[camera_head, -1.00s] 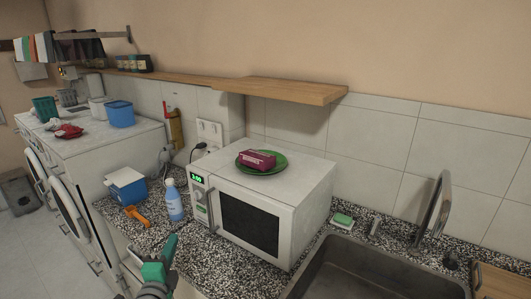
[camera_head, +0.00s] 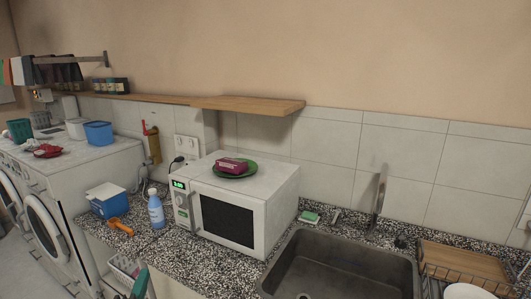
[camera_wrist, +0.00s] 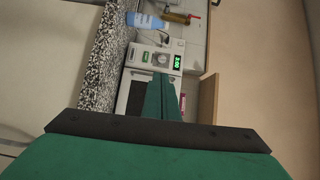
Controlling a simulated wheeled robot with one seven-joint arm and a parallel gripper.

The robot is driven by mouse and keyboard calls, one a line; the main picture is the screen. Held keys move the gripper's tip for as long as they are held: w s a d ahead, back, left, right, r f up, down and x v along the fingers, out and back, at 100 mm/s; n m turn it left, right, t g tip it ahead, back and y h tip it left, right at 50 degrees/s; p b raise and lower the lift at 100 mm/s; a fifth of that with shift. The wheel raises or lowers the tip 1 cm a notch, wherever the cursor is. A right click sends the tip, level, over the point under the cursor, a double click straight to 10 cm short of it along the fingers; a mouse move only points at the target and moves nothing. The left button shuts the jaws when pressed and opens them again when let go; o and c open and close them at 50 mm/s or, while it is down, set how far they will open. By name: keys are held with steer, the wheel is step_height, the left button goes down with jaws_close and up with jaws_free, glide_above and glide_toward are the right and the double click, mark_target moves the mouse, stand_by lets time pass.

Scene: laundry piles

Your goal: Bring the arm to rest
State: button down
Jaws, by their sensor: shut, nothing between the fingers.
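My gripper (camera_wrist: 162,98) shows in the wrist view with its green fingers together and nothing between them. It points towards the microwave (camera_wrist: 146,57), which appears turned sideways there, and looks apart from it. The microwave (camera_head: 232,215) stands on the speckled counter, with a green plate (camera_head: 250,174) and a dark red packet (camera_head: 232,165) on top.
A sink (camera_head: 340,246) and dish rack (camera_head: 455,268) lie to the right. A wooden shelf (camera_head: 250,105) juts out above. Washing machines (camera_head: 75,180) are at left.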

steer(key=s+d+f+n+g, duration=0.1)
steer(key=s+d+f+n, duration=0.5)
steer(key=d+f, duration=0.45)
steer(key=s+d+f+n+g, duration=0.1)
steer(key=s+d+f+n, duration=0.4)
steer(key=s+d+f, duration=0.55)
steer(key=s+d+f+n, duration=0.2)
steer(key=s+d+n, duration=0.1)
steer(key=s+d, duration=0.75)
steer(key=s+d+r+h, duration=0.1)
steer(key=s+r, duration=0.1)
steer(key=s, duration=0.6)
steer(key=s+d+r+n+h, duration=0.1)
steer(key=s+r+h, duration=0.1)
steer(key=s, duration=0.6)
steer(key=shift+s+r+n, duration=0.15)
steer(key=shift+r+n, duration=0.15)
steer(key=shift+r, duration=0.35)
